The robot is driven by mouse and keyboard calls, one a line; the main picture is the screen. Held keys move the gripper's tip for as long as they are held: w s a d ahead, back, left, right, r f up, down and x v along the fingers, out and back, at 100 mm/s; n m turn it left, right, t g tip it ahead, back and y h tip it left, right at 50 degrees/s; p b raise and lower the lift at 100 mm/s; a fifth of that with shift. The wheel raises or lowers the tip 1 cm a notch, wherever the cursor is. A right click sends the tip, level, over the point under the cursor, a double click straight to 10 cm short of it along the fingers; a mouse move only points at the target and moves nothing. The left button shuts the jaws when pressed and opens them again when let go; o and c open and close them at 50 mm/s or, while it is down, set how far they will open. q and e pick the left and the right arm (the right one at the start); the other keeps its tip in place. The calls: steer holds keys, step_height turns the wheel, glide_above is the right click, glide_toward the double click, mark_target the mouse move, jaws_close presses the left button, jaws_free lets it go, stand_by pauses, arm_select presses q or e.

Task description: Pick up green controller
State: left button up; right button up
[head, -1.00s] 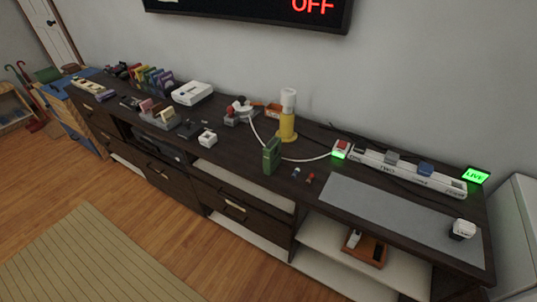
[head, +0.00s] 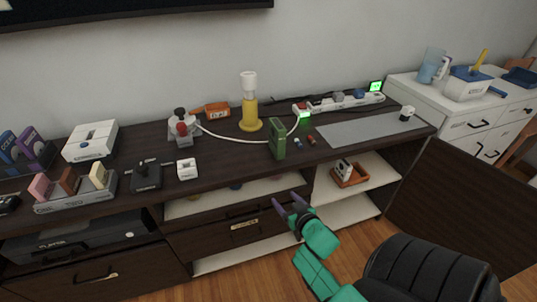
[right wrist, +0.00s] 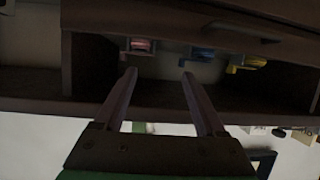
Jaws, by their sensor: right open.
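A green upright box-like thing (head: 277,139) stands near the front edge of the dark cabinet top (head: 226,168) in the head view. It is the only green handheld-sized thing I see there; I cannot tell for sure that it is the green controller. A bit of green (right wrist: 142,128) also shows between the fingers in the right wrist view. My right gripper (head: 289,206) is open and empty, in front of the cabinet and lower than its top, apart from the green thing. My left gripper is not in view.
A yellow lamp-like thing (head: 250,112) with a white top stands behind the green thing. Small red and blue pieces lie beside it. A grey mat (head: 355,129) lies to the right. Pink (right wrist: 140,46), blue (right wrist: 203,53) and yellow (right wrist: 246,63) things sit in the open shelf below.

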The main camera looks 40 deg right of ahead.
mark_target(277, 134)
step_height(277, 134, up, 16)
steer(key=d+f+t+h+b, duration=0.1)
steer(key=d+t+h+b, duration=0.1)
steer(key=d+t, duration=0.15)
steer(key=shift+m, duration=0.4)
steer(key=x, duration=0.9)
steer(key=a+r+x, duration=0.1)
steer(key=x, duration=0.4)
steer(key=shift+w+a, duration=0.1)
steer(key=shift+w, duration=0.05)
steer(key=shift+r, duration=0.1)
steer(key=shift+c, duration=0.9)
jaws_close()
